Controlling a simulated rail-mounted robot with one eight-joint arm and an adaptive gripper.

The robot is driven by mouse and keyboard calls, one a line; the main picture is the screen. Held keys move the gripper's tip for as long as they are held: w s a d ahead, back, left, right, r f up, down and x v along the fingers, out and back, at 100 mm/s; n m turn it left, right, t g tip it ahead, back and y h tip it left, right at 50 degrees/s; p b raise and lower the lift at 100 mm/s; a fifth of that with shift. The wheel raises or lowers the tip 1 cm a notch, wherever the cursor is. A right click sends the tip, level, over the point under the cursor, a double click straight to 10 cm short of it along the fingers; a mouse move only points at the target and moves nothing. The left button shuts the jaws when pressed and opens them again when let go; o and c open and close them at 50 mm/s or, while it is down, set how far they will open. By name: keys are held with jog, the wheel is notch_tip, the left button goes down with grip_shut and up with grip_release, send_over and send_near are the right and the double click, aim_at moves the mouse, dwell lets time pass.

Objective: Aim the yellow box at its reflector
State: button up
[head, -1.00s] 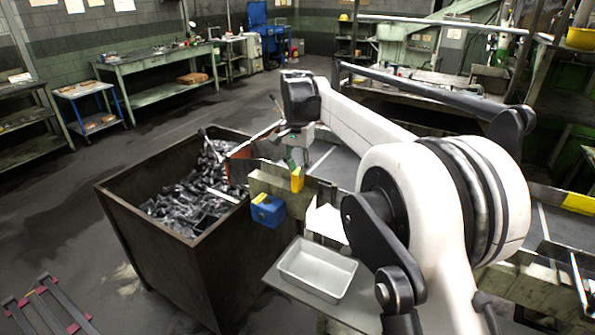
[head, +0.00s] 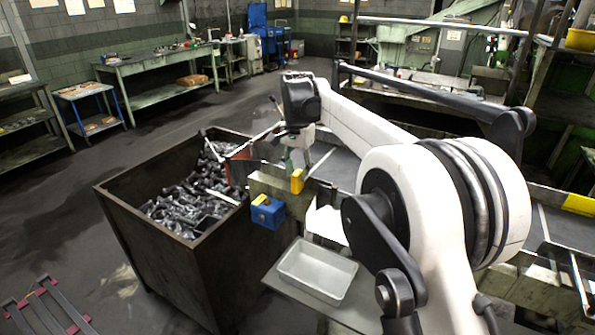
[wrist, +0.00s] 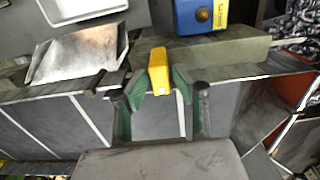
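The yellow box (head: 297,181) is a small block at the top edge of a grey-green beam (head: 273,186). In the wrist view the yellow box (wrist: 158,68) stands between the tips of my green-padded gripper (wrist: 157,92). The fingers look apart, with narrow gaps on both sides of the box, so my gripper appears open around it; contact is hard to judge. In the head view my gripper (head: 298,158) is just beyond the box and partly hidden. I cannot pick out a reflector with certainty; an orange-red panel (wrist: 292,90) shows at the right of the wrist view.
A blue box with a yellow top (head: 267,212) is fixed to the beam's near side, left of the yellow box. A dark bin (head: 180,262) of metal parts stands left. A bent metal chute (wrist: 78,54) and an empty tray (head: 318,272) are close by.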

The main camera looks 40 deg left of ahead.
aim_at(298, 172)
jog(key=shift+r, duration=0.1)
notch_tip(298, 172, up, 12)
dwell(0.5)
dwell(0.5)
